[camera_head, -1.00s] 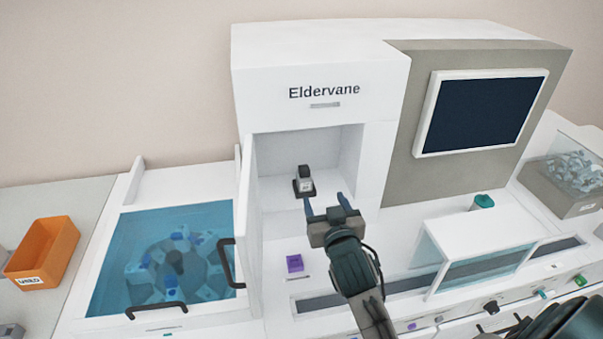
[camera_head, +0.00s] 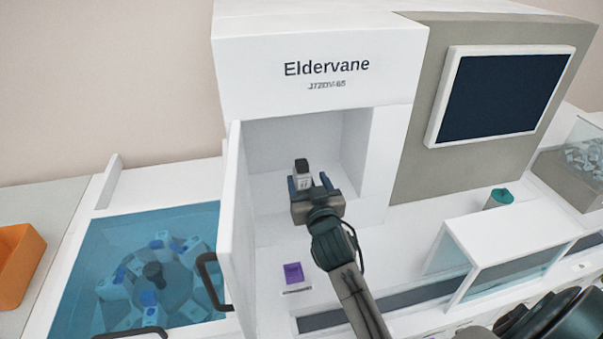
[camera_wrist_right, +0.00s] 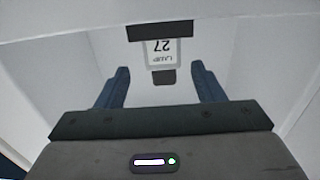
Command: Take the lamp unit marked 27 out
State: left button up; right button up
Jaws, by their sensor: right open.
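The lamp unit marked 27 (camera_head: 303,177) stands in the open compartment of the white Eldervane machine (camera_head: 318,60). It is a small block with a dark top and a white label; in the right wrist view the label "LAMP 27" (camera_wrist_right: 162,50) shows upside down. My right gripper (camera_head: 314,184) is inside the compartment, open, with its blue fingers on either side of the lamp unit's line. In the right wrist view, the lamp unit lies between and just beyond the fingertips (camera_wrist_right: 160,72), with clear gaps. My left gripper is out of view.
The compartment door (camera_head: 235,215) stands open at the left of the opening. A blue-lidded well (camera_head: 85,270) with a carousel and an orange bin (camera_head: 20,265) are further left. A purple item (camera_head: 293,272) sits in front, and a clear-sided white cover (camera_head: 510,240) stands right.

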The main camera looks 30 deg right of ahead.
aim_at(304, 177)
jog(key=shift+x, duration=0.8)
jog(key=p+x, duration=0.2)
jog(key=x, duration=0.2)
jog(key=shift+w+a+p, duration=0.1)
jog(key=shift+a+p, duration=0.05)
jog(key=shift+p, duration=0.2)
jog(key=shift+w+f, duration=0.2)
jog(key=shift+w, duration=0.4)
jog(key=c, duration=1.3)
